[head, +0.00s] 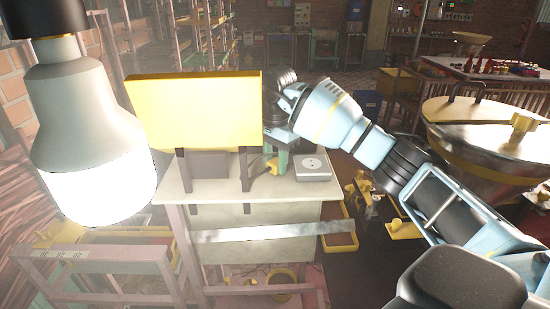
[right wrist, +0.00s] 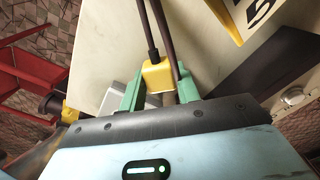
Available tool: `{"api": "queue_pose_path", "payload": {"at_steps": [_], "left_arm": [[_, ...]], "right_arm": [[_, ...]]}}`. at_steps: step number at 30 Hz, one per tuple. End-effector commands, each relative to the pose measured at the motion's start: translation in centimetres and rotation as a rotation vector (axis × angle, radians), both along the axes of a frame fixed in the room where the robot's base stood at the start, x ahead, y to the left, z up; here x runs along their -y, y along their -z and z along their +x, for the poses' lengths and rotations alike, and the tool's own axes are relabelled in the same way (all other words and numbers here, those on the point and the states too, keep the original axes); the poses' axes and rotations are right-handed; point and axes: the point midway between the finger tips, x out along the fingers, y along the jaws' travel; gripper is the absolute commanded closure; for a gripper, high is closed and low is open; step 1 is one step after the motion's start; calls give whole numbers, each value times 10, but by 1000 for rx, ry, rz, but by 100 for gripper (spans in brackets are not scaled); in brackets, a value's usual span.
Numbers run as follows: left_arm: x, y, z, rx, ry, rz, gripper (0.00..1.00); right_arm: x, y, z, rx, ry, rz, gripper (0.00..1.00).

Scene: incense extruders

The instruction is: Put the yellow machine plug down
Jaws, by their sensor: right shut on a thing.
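The yellow machine plug (right wrist: 158,76) is between the green fingers of my right gripper (right wrist: 160,92), which is shut on it. Dark cords run up past it in the right wrist view. In the head view my right gripper (head: 279,160) is over the pale table (head: 265,207), and the plug (head: 272,166) shows as a small yellow piece at its fingers. I cannot tell whether the plug touches the tabletop. My left gripper is not in view.
A grey socket box (head: 313,165) sits on the table just right of my gripper. A large yellow panel (head: 195,110) on dark posts stands to the left. A bright lamp (head: 85,140) hangs at front left. A large metal drum (head: 490,155) stands at right.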

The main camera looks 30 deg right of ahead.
Motion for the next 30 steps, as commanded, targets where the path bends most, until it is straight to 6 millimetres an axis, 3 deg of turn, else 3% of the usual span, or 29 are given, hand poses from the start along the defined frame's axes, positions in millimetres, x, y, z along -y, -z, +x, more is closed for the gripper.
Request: {"api": "queue_pose_path", "payload": {"at_steps": [1,6,17,23,30], "left_arm": [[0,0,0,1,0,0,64],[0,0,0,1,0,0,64],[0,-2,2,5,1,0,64],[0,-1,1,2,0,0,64],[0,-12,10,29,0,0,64]], "right_arm": [[0,0,0,1,0,0,67],[0,-1,0,1,0,0,46],[-1,-6,0,3,-1,1,46],[-1,-34,1,3,-1,0,46],[0,-90,0,9,0,-1,46]]}}
